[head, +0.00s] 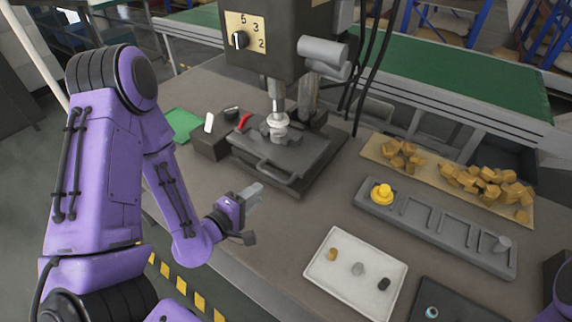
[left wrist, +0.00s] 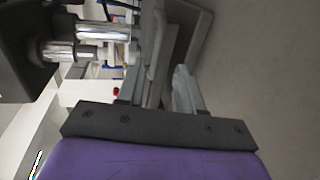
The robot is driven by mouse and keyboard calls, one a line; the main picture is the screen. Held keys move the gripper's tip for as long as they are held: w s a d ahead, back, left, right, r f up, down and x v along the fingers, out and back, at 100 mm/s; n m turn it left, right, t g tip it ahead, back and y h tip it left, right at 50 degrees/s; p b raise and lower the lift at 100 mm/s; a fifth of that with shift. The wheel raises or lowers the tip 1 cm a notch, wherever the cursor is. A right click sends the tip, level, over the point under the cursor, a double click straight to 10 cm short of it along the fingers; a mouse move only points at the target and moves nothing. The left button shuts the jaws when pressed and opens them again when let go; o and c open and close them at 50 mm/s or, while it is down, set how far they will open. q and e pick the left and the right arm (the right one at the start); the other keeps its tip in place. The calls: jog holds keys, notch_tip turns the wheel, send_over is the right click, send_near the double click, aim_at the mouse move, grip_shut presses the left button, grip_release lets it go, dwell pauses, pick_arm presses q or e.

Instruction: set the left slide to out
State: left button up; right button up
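My left gripper (head: 252,195) is above the front part of the table, in front of the machine's base plate and apart from it. In the left wrist view its two grey fingers (left wrist: 158,88) stand apart with nothing between them. I cannot tell for certain which part is the left slide. My right gripper is out of view.
A press-like machine (head: 268,50) with a dial stands at the back, its base plate (head: 285,165) with a front bar. A small box (head: 212,143) with a white lever is beside it. A white tray (head: 335,278) and wooden blocks (head: 480,183) are at the right.

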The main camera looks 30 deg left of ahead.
aim_at(275, 178)
pick_arm(q)
jog(key=b+x, duration=0.2)
jog(key=x, duration=0.8)
jog(key=shift+w+a, duration=0.1)
jog(key=shift+w, duration=0.1)
jog(key=shift+r, duration=0.1)
grip_shut()
jog(key=shift+b, duration=0.3)
